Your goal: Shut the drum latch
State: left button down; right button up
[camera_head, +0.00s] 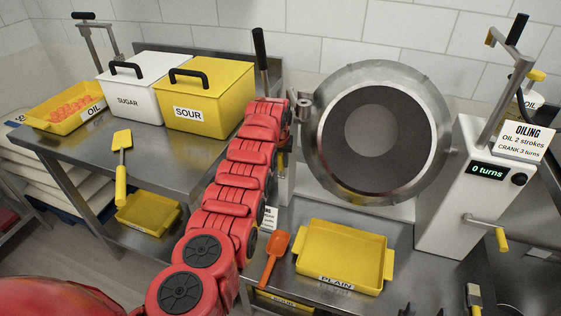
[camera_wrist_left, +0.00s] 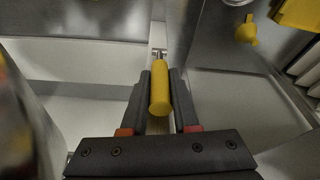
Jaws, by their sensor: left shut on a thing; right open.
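The round steel drum (camera_head: 428,98) faces me, with a pale ring around its dark front. A metal fitting (camera_head: 303,103) sits at its left rim; I cannot tell whether it is the latch. My red left arm reaches up to the drum's left side and hides most of its gripper in the head view. In the left wrist view my left gripper (camera_wrist_left: 160,82) is shut on a yellow handle (camera_wrist_left: 159,98) with a small metal fitting at its far end. Dark fingertips of my right gripper (camera_head: 423,312) show apart at the bottom edge, empty.
A yellow PLAIN tray (camera_head: 338,283) and an orange spatula (camera_head: 274,257) lie below the drum. The control box (camera_head: 462,190) reads 0 turns and has a yellow-handled crank (camera_head: 502,240). White SUGAR (camera_head: 128,101) and yellow SOUR (camera_head: 190,114) bins stand on the left table.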

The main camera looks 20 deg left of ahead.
pick_arm(q)
jog(key=c, duration=0.7)
grip_release()
jog(key=shift+p+v, duration=1.75)
jog(key=shift+v, duration=6.9)
jog(key=shift+w+d, duration=0.1)
